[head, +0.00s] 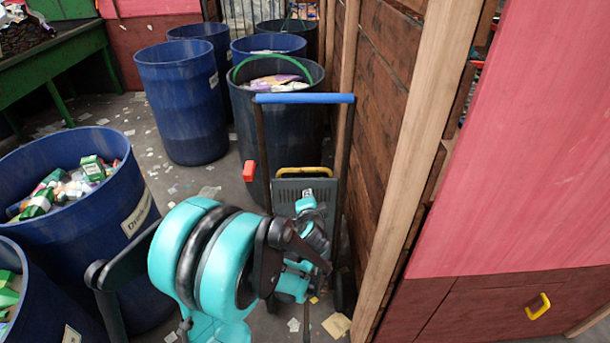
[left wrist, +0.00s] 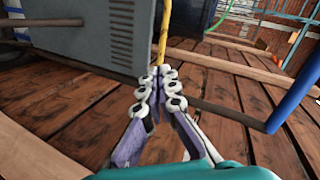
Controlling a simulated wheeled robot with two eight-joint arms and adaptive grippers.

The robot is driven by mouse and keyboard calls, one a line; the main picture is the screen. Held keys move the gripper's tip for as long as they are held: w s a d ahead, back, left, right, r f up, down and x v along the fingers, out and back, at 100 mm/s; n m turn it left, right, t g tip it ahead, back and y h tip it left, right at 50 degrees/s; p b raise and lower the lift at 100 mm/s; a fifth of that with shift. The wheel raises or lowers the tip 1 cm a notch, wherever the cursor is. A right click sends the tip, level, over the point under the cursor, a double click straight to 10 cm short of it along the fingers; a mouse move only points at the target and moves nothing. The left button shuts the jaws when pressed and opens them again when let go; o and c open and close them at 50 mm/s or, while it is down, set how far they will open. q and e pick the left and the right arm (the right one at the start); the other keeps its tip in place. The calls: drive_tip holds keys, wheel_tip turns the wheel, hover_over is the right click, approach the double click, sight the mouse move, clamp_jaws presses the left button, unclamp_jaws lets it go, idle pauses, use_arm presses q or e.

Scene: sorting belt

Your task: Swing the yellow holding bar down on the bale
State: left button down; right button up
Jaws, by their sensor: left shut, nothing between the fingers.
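The yellow holding bar (head: 318,170) crosses the top of a grey vented box (head: 290,187) on a hand cart with a blue handle (head: 305,98). In the left wrist view the yellow bar (left wrist: 163,35) runs down to the fingertips of my left gripper (left wrist: 158,76). That gripper is shut with nothing held between its fingers; whether it touches the bar I cannot tell. The grey box (left wrist: 85,40) is left of the fingers there. In the head view my left gripper (head: 308,197) is in front of the box, partly hidden by my arm. No bale is clearly identifiable. My right gripper is out of view.
A plank wall (head: 385,90) stands close right of the cart. Blue bins (head: 183,110) stand to the left and a dark bin (head: 240,115) behind it. In the left wrist view, the blue handle (left wrist: 293,95) and a dark cart rail (left wrist: 225,115) are at the right.

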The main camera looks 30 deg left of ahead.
use_arm(q)
drive_tip(key=w+a+f+m+t+y, duration=0.1)
drive_tip(key=w+a+f+m, duration=0.2)
drive_tip(key=f+m, duration=0.1)
drive_tip(key=shift+w+f+t, duration=0.2)
drive_tip(key=shift+t, duration=0.1)
drive_tip(key=b, duration=0.3)
approach(305, 171)
drive_tip(key=x, duration=0.6)
drive_tip(key=shift+w+a+f, duration=0.15)
drive_tip(key=shift+w+a, duration=0.1)
drive_tip(key=shift+w, duration=0.15)
